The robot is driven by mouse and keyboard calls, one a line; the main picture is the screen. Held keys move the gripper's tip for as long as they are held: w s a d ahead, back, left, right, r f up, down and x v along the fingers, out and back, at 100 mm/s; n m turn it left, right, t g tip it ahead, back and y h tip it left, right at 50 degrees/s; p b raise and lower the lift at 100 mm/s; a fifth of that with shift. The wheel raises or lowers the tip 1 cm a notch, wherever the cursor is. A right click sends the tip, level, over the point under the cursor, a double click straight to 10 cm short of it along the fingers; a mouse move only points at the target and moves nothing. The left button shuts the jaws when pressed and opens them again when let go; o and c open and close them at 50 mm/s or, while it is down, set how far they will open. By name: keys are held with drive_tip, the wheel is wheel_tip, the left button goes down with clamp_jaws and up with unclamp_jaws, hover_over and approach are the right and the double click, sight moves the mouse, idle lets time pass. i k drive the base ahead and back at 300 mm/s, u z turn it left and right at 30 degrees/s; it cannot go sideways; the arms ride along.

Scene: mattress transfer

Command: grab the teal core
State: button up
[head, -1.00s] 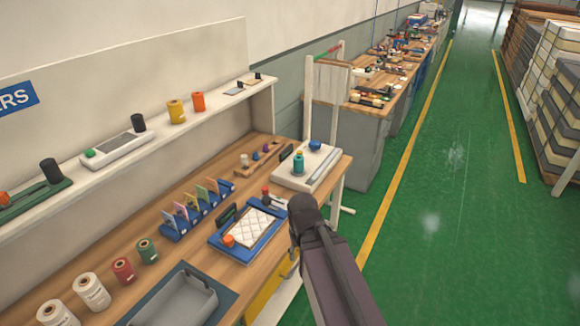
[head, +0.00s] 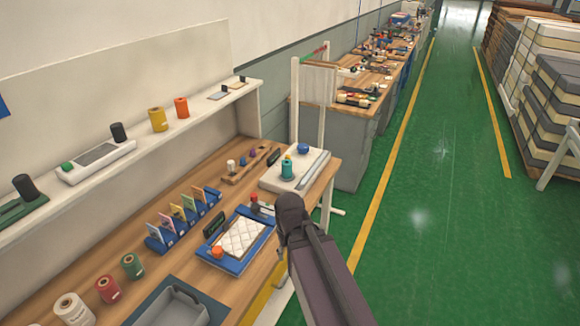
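The teal core (head: 287,168) is a small upright teal cylinder with a lighter top. It stands on a white flat unit (head: 293,182) at the far right end of the wooden bench, beside a round blue knob (head: 303,148). My dark arm rises from the bottom of the picture, and its rounded end lies just in front of and below the white unit. The teal core is clear of the arm in this view. My gripper's fingers do not show; the arm hides what lies beneath it.
A blue tray (head: 212,258) with a white quilted pad (head: 242,238) lies left of my arm. A blue card rack (head: 160,241) and spools, including a green one (head: 132,266), stand further left. A white frame post (head: 295,105) rises behind the core.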

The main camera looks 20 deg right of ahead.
sight(286, 164)
drive_tip(key=i, duration=0.85)
drive_tip(key=u, duration=0.05)
